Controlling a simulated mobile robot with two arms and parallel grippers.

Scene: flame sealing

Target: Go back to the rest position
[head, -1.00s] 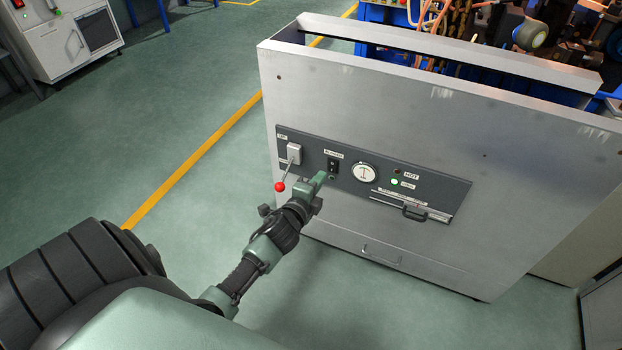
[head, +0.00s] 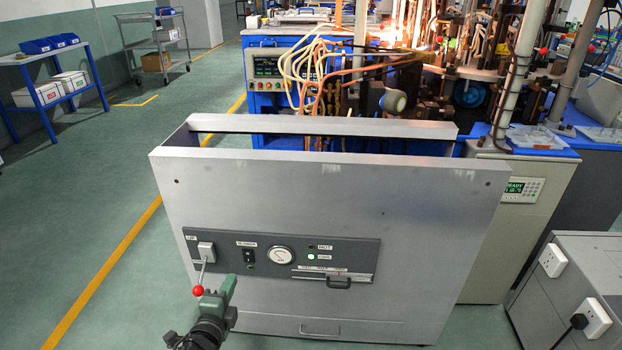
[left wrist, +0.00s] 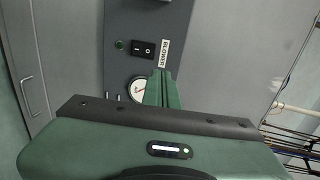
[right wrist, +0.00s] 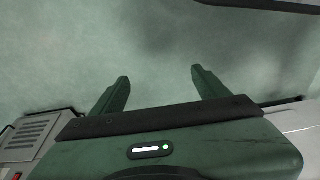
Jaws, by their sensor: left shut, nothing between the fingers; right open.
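My left gripper (head: 228,287) is in front of the grey cabinet's control panel (head: 360,258), low and just right of the red-knobbed lever (head: 198,290). Its green fingers are shut with nothing between them, and they show closed in the left wrist view (left wrist: 162,84). The blower switch (head: 248,256) is above the fingertips; it also shows in the left wrist view (left wrist: 143,49) beside the round gauge (left wrist: 138,90). The fingers look apart from the switch. My right gripper (right wrist: 160,84) is open and empty above the green floor; it is out of the head view.
The large grey cabinet (head: 420,210) stands directly ahead. Behind it is a machine with hoses and flames (head: 430,45). A grey box with sockets (head: 580,260) stands at the lower right. A blue table (head: 45,60) is at the far left. Open floor (head: 80,190) lies left.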

